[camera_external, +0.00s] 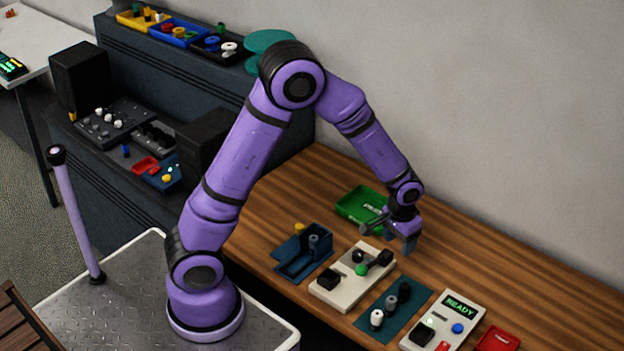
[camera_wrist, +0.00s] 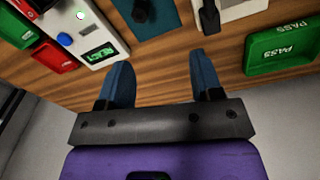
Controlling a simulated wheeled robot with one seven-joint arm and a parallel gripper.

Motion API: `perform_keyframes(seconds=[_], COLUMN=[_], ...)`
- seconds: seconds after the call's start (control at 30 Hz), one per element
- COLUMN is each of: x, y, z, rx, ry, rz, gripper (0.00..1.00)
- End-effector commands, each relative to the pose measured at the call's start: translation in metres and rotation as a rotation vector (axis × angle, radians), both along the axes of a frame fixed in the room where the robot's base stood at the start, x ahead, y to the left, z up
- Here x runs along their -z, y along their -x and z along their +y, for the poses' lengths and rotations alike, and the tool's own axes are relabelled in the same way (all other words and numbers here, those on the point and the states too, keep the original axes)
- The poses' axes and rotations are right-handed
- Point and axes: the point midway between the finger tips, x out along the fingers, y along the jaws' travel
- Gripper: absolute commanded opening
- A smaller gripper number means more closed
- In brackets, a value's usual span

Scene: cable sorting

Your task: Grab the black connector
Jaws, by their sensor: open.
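Several black pieces are in view, and I cannot tell for sure which is the black connector. A small upright black plug (camera_external: 404,288) stands on the teal mat (camera_external: 412,310), beside a grey and a white one. The cream board (camera_external: 341,296) carries a black block (camera_external: 327,280), other black parts (camera_external: 383,258) and a green knob (camera_external: 361,269). In the wrist view, a black piece (camera_wrist: 209,18) on the cream board and a dark piece (camera_wrist: 142,11) on the mat show at the top edge. My gripper (camera_external: 389,239) is open and empty, above the table behind the board.
A green PASS tray (camera_external: 350,207) lies behind the board. A dark blue open box (camera_external: 291,266) stands left of it. A READY panel (camera_external: 437,325) and a red tray (camera_external: 497,340) are at the right. Bare wood (camera_external: 480,265) extends right, before the wall.

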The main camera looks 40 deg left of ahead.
Motion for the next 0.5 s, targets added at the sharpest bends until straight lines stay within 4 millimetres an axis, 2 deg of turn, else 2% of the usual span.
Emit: perform_keyframes(seconds=[0.03,0.13,0.3,0.5], x=[0.016,0.039,0.06,0.084], y=[0.002,0.003,0.007,0.007], z=[-0.01,-0.024,-0.035,-0.036], rx=[0.01,0.02,0.027,0.028], ry=[-0.009,-0.017,-0.026,-0.028], rz=[0.015,0.03,0.043,0.045], gripper=[0.6,0.6,0.6,0.6])
